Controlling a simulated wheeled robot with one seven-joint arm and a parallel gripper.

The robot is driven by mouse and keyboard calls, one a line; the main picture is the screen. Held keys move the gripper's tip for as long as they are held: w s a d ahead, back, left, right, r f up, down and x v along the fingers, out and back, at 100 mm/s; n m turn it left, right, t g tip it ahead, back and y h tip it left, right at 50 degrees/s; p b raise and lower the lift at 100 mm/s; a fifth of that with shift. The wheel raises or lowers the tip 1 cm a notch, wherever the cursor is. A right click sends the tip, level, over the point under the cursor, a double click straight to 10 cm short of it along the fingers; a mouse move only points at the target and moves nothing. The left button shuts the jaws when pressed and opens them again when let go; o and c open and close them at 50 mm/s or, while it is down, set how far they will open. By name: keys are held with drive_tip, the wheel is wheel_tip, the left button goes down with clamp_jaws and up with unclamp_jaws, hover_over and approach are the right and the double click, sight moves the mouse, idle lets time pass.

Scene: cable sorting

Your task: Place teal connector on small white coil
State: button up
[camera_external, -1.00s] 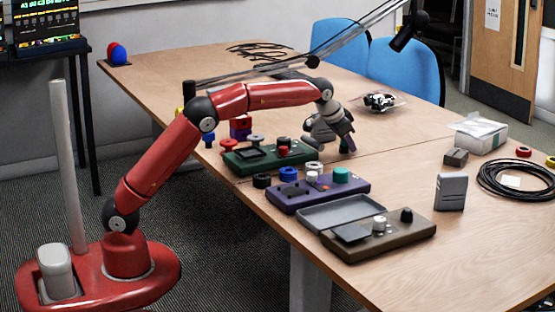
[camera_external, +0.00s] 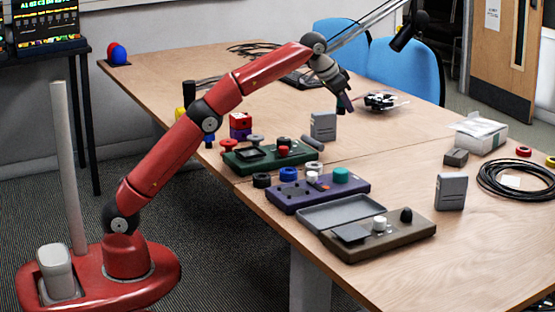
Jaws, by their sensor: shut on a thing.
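A teal round piece (camera_external: 341,175) sits on the right end of the purple case (camera_external: 360,187); I cannot tell if it is the connector. A small white ring-like piece (camera_external: 314,166) sits at that case's back edge, left of the teal piece. Another white round piece (camera_external: 379,223) stands on the brown case (camera_external: 405,238). My gripper (camera_external: 345,106) is above the table behind the cases, pointing down. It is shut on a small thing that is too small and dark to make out. It is well apart from the teal and white pieces.
A small black-and-white device (camera_external: 379,100) is to the right.

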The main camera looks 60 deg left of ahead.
drive_tip(key=s+d+r+m+h+b, duration=0.1)
drive_tip(key=s+d+r, duration=0.25)
drive_tip(key=s, duration=0.25)
drive_tip(key=s+d+r+h, duration=0.1)
drive_tip(key=s+d+r, duration=0.1)
drive_tip(key=s+r, duration=0.35)
drive_tip(key=b, duration=1.2)
hover_over(317, 164)
wheel_tip(317, 164, down, 15)
drive_tip(key=shift+f, duration=0.1)
drive_tip(key=shift+f+b, duration=0.85)
drive_tip(key=shift+f, duration=1.35)
drive_tip(key=shift+f, duration=0.2)
drive_tip(key=o, duration=1)
